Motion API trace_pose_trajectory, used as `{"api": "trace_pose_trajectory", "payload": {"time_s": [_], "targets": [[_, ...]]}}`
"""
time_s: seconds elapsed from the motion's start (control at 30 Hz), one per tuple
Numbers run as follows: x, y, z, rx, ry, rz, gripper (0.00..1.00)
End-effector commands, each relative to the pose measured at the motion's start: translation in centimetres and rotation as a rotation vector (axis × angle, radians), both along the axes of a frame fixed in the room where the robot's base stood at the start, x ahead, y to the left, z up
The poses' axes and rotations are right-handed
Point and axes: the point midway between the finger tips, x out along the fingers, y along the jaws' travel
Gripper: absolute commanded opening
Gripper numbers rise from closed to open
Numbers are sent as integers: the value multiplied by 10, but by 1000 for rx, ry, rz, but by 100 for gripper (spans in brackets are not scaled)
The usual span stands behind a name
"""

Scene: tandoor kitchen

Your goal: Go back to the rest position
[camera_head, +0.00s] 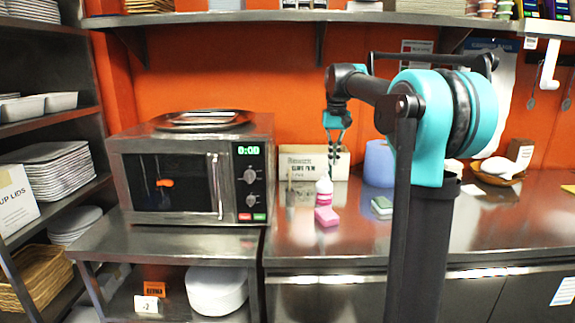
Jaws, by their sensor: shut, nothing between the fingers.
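My gripper (333,148) hangs pointing down at the end of my folded arm, in the middle of the picture.
A microwave (180,180) with a metal tray (203,120) on top stands left of the counter. A shelf (250,17) runs overhead.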

Motion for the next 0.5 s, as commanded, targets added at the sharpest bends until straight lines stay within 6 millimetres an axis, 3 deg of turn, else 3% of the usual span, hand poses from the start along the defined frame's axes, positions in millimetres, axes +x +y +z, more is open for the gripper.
{"api": "trace_pose_trajectory", "payload": {"time_s": [0.27,0.5], "targets": [[-18,-6,-32,3,-36,0,0],[-51,-13,-79,5,-90,-1,0]]}}
